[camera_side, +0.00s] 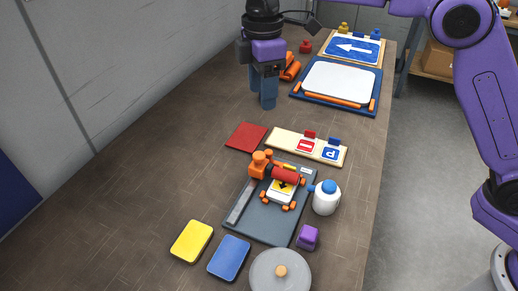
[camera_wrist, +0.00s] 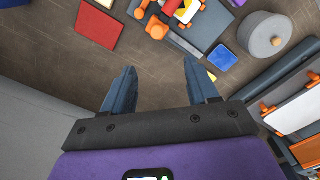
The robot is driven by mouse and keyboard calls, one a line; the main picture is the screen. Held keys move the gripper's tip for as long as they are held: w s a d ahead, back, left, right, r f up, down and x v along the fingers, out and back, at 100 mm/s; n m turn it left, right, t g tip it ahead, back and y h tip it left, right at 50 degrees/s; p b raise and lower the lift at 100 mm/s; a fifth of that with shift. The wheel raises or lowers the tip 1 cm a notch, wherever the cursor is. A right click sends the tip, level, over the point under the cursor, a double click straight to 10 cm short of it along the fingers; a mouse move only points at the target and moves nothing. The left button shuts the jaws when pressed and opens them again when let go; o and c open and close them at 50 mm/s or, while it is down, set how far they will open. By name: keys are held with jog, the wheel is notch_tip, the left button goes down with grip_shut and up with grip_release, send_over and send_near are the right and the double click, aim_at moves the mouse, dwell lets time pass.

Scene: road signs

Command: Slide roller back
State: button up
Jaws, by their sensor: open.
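The roller has a red cylinder (camera_side: 285,174) and an orange handle (camera_side: 258,165). It lies across the upper end of a small white sign (camera_side: 281,191) with a yellow diamond and black arrow, on a dark grey board (camera_side: 262,224). Orange clamps surround the sign. In the wrist view the red cylinder (camera_wrist: 171,7) is cut by the top edge, and the orange handle (camera_wrist: 157,28) shows beside it. My gripper (camera_side: 262,98) is open and empty, above the table and well behind the roller. In the wrist view its fingers (camera_wrist: 161,66) are spread apart with bare table between them.
A white bottle (camera_side: 326,198) with a blue cap stands right of the board. A red pad (camera_side: 247,137) and a cream rack (camera_side: 285,143) with small signs lie behind it. A purple block (camera_side: 307,237), blue pad (camera_side: 229,257) and grey lid (camera_side: 280,274) are in front. The left table is clear.

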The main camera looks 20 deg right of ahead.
aim_at(259, 155)
jog(key=f, duration=1.7)
jog(key=shift+w+a+f, duration=0.2)
jog(key=shift+w+f, duration=0.1)
jog(key=shift+w, duration=0.05)
grip_shut()
